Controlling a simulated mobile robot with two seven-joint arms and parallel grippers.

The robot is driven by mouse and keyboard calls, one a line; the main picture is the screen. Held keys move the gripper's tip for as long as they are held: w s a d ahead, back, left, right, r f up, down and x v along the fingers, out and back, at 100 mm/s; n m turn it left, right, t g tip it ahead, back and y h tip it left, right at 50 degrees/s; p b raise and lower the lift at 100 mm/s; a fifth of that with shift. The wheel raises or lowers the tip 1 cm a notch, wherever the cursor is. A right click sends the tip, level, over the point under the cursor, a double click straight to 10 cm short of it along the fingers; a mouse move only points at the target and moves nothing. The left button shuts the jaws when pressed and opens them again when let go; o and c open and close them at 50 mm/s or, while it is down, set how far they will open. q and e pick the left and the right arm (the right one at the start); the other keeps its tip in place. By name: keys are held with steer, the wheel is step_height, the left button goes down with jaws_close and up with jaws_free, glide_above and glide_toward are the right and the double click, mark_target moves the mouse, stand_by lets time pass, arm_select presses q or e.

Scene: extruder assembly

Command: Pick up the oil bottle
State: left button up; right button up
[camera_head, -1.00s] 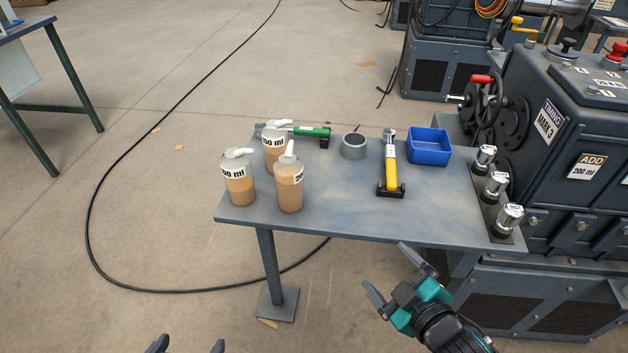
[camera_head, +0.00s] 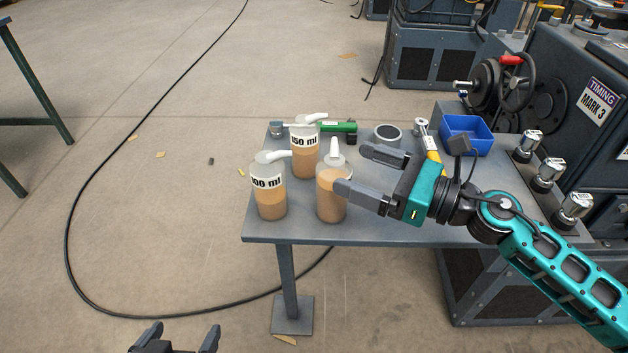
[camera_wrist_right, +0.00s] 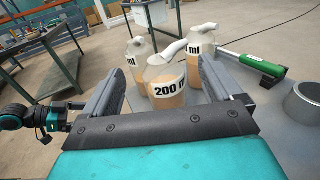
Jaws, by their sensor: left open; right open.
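Three oil bottles with tan liquid and white spouts stand upright on the left part of the table. The front right bottle (camera_head: 331,203) is closest to my right gripper (camera_head: 360,170); in the right wrist view this bottle (camera_wrist_right: 166,82) reads "200" and sits between the open fingers. My left gripper (camera_head: 182,337) is open and empty at the bottom edge, away from the table.
The grey table (camera_head: 290,228) also holds a green-handled tool (camera_head: 338,127), a grey ring (camera_head: 387,135), a yellow-handled tool (camera_head: 433,158), a blue bin (camera_head: 467,134) and three silver-capped pieces (camera_head: 548,174). A machine (camera_head: 570,95) stands at the right.

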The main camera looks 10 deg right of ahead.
mark_target(322, 188)
steer(key=shift+f, duration=0.4)
step_height(322, 188, down, 7)
steer(key=b, duration=0.3)
steer(key=shift+r, duration=0.15)
steer(key=shift+w+a+f, duration=0.2)
steer(key=shift+w+a, duration=0.15)
steer(key=p+x, duration=0.1)
steer(key=x, duration=0.5)
steer(key=shift+w+a, duration=0.15)
steer(key=shift+a, duration=0.05)
steer(key=shift+c, duration=1.3)
steer(key=c, duration=1.1)
steer(key=shift+o, duration=0.2)
steer(key=shift+r, duration=0.15)
